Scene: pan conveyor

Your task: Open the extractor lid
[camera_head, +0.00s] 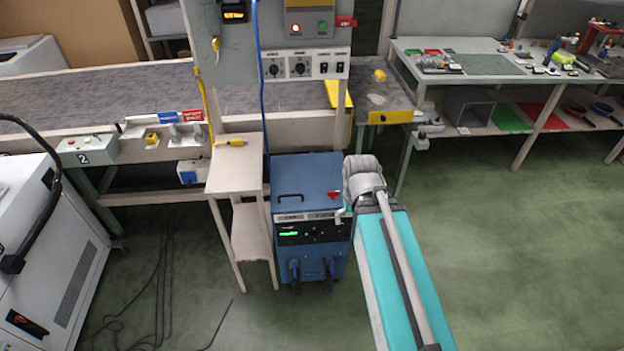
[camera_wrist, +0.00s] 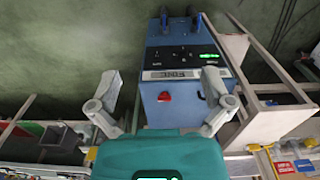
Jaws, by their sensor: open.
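A blue box-shaped unit (camera_head: 308,178) stands on the floor in the middle of the head view. I take it for the extractor, but I cannot read its label. A dark handle (camera_head: 290,198) lies on its flat top, which looks closed. Its front has a green display and a red part (camera_head: 333,194) near the top edge. My gripper (camera_wrist: 160,77) is open and empty, its fingers spread before the unit in the wrist view. That view shows the unit upside down, with the red part (camera_wrist: 165,97) between the fingers. In the head view my arm's end is at the unit's right edge; the fingertips are unclear.
A small side table (camera_head: 238,160) stands close left of the unit. A grey conveyor (camera_head: 90,92) and a control panel (camera_head: 308,22) are behind. A white cabinet (camera_head: 60,240) with a black hose or handle is at left. A workbench (camera_head: 490,62) is at right; open green floor (camera_head: 510,230) lies before it.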

